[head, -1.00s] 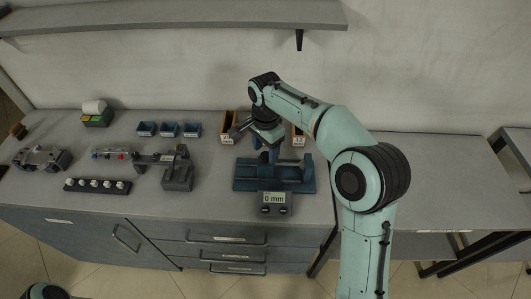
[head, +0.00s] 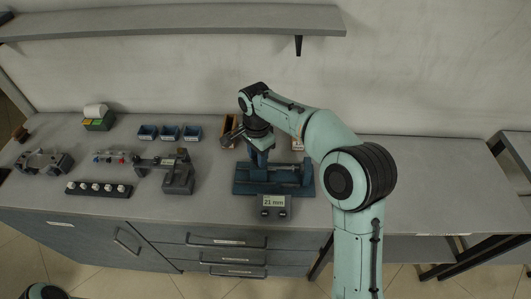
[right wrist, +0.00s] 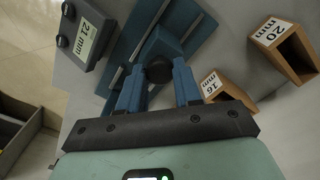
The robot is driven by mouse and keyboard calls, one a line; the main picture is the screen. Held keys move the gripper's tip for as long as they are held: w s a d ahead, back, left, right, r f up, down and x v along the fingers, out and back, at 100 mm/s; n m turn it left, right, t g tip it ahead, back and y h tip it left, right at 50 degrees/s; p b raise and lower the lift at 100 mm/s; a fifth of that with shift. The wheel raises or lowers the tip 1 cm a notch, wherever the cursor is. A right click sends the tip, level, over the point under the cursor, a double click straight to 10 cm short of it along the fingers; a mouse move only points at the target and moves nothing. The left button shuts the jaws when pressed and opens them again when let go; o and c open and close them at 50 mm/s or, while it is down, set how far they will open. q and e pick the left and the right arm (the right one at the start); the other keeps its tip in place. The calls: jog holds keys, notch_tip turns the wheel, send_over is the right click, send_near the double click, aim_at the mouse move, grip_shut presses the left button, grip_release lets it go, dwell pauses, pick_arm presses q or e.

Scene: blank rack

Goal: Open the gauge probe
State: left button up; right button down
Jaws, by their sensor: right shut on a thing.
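The gauge (head: 240,187) is a dark blue fixture with a rail on the bench, and its display (head: 273,203) reads 21 mm. In the right wrist view the display (right wrist: 84,40) also reads 21 mm. My right gripper (head: 260,155) is over the left part of the gauge, reaching down. In the right wrist view its blue fingers (right wrist: 159,80) are on either side of a dark round knob (right wrist: 158,69) on the gauge's blue probe (right wrist: 165,44), shut on it. The arm and gripper hide part of the probe in the head view. My left gripper is out of view.
Wooden bins stand behind the gauge; labels read 16 mm (right wrist: 228,90) and 20 mm (right wrist: 291,50). To the left are small blue bins (head: 170,132), a rack of white-topped pieces (head: 98,189) and a grey fixture (head: 178,178). The bench right of the gauge is clear.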

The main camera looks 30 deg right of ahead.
jog(key=shift+w+a+r, duration=0.15)
jog(key=shift+w+a, duration=0.4)
jog(key=shift+a, duration=0.35)
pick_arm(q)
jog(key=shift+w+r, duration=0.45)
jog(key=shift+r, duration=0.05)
pick_arm(e)
jog(key=shift+a, duration=0.1)
jog(key=c, duration=0.8)
grip_release()
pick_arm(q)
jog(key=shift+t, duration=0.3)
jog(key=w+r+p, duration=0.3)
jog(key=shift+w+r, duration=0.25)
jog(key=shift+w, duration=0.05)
pick_arm(e)
notch_tip(320, 180, up, 13)
jog(key=shift+w+r, duration=0.1)
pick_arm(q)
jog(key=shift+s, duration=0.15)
